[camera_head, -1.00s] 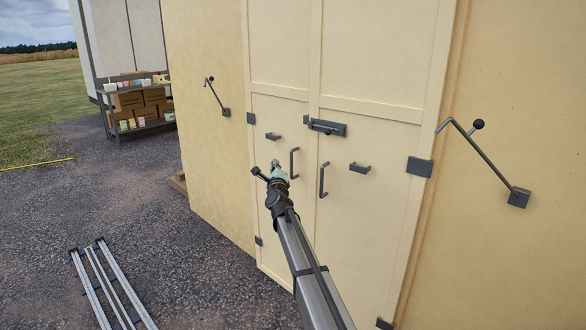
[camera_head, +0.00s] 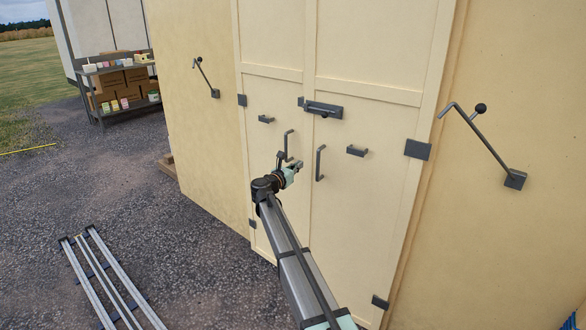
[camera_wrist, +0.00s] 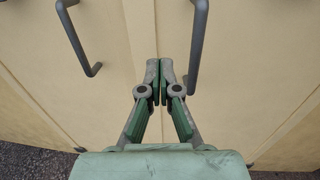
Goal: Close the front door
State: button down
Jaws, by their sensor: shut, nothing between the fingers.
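The front door is a cream double door with a left leaf (camera_head: 270,90) and a right leaf (camera_head: 365,200). The leaves look about flush in the head view; I cannot tell whether a small gap remains at the seam. Each leaf has a dark upright handle, left (camera_head: 288,146) and right (camera_head: 320,163). A dark slide bolt (camera_head: 323,109) sits above them on the right leaf, near a small catch (camera_head: 301,102). My gripper (camera_head: 299,164) is shut and empty, in front of the seam between the handles. The wrist view shows its fingertips (camera_wrist: 160,68) together; contact is unclear.
Angled dark bars with knobs stick out from the wall on the left (camera_head: 207,77) and right (camera_head: 482,140). Small brackets (camera_head: 356,151) project from the leaves. Metal rails (camera_head: 105,280) lie on the gravel at left. A shelf with boxes (camera_head: 118,85) stands far left.

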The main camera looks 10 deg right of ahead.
aim_at(313, 155)
jog(key=p+x, duration=0.1)
jog(key=x, duration=0.8)
jog(key=shift+p, duration=0.3)
